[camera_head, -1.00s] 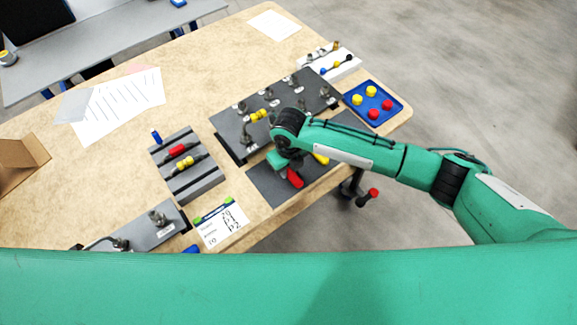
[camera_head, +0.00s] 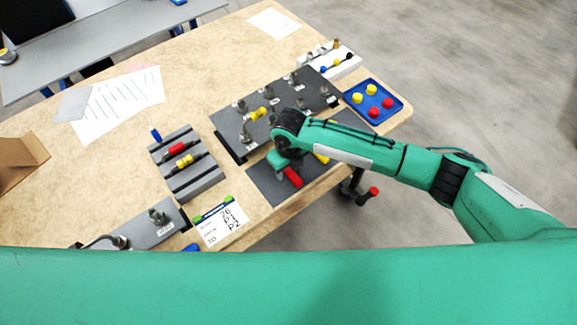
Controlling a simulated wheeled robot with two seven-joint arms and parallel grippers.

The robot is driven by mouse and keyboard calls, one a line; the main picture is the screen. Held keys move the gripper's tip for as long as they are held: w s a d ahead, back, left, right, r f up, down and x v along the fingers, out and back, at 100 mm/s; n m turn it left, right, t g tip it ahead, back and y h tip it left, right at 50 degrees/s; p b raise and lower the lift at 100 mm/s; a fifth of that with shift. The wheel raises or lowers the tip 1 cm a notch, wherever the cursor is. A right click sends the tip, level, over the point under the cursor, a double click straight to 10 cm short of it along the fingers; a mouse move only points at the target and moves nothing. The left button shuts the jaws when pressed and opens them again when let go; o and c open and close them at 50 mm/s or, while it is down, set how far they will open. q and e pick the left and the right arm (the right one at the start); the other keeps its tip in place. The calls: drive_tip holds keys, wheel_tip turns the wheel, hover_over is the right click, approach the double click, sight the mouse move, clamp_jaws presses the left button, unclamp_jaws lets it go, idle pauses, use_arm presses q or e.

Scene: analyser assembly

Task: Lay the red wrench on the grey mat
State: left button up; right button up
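The red wrench (camera_head: 293,177) shows as a short red handle over the dark grey mat (camera_head: 264,184), near the table's front edge. Its other end is hidden by my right gripper. My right gripper (camera_head: 283,163) points down right at the wrench, with the wrist above it. Its fingers are too small and covered to tell whether they are open or shut, or whether the wrench touches the mat. A yellow tool (camera_head: 321,157) lies on the mat, partly behind my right arm. My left gripper is not in view.
A dark plate (camera_head: 231,127) with several fittings stands behind the mat. A blue tray (camera_head: 397,107) holds red and yellow caps. A grey block (camera_head: 199,183) holds red and yellow parts. A white labelled card (camera_head: 222,224) lies left of the mat. A black clamp with a red grip (camera_head: 368,196) hangs at the table edge.

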wheel_tip(320, 180, up, 14)
drive_tip(key=b, duration=0.2)
idle(0.4)
drive_tip(key=shift+s+f, duration=0.1)
drive_tip(key=shift+f, duration=0.05)
